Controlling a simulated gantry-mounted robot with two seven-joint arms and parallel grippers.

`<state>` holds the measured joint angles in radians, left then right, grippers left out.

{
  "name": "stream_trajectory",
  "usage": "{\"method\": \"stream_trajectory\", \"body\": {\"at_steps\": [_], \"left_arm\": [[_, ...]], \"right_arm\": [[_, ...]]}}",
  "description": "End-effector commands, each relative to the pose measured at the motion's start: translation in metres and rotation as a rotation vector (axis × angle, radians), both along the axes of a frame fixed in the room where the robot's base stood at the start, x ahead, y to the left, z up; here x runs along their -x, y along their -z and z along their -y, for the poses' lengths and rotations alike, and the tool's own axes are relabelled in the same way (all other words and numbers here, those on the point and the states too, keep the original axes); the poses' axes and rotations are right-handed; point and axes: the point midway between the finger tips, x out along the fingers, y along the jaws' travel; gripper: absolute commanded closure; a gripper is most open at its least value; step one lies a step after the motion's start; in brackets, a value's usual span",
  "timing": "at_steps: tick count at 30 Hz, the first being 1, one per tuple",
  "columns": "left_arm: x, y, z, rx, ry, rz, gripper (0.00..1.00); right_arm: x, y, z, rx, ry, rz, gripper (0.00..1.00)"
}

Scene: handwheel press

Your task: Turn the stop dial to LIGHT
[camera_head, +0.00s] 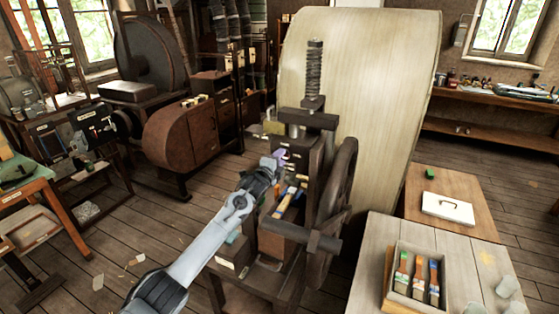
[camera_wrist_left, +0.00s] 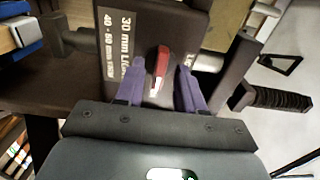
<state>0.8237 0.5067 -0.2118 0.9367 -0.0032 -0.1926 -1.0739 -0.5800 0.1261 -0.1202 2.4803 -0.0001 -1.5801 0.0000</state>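The stop dial's red pointer knob (camera_wrist_left: 160,62) shows on a dark panel (camera_wrist_left: 115,60) in the left wrist view. White lettering beside it includes "30 mm" and a partly covered word starting "LI"; more lettering on the right is cut off by a finger. My left gripper (camera_wrist_left: 160,92) is open, its purple fingers apart on either side of the knob's lower end. Contact cannot be told. In the head view my left gripper (camera_head: 281,157) reaches the dark press (camera_head: 301,150) from the left, and the dial is not clear. My right gripper is not in view.
The press has an upright screw (camera_head: 315,75) and a large handwheel (camera_head: 335,210) on its right. A grey table (camera_head: 375,250) at the lower right bears a box (camera_head: 390,300) of coloured items and jars.

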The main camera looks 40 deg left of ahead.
Motion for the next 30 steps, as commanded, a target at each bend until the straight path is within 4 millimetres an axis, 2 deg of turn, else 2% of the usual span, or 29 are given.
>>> {"method": "stream_trajectory", "body": {"at_steps": [1,7,20,30], "left_arm": [[0.0001,0.0001,0.0001,0.000,0.000,0.000,0.69],[0.0001,0.0002,0.0000,0.000,0.000,0.000,1.00],[0.0002,0.0002,0.0000,0.039,0.000,0.009,1.00],[0.0002,0.0001,0.0001,0.251,-0.001,0.059,1.00]], "right_arm": [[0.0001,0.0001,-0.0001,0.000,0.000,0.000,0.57],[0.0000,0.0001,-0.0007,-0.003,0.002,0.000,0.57],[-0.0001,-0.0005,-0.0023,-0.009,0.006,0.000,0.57],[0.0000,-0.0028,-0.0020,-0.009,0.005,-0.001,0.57]]}}
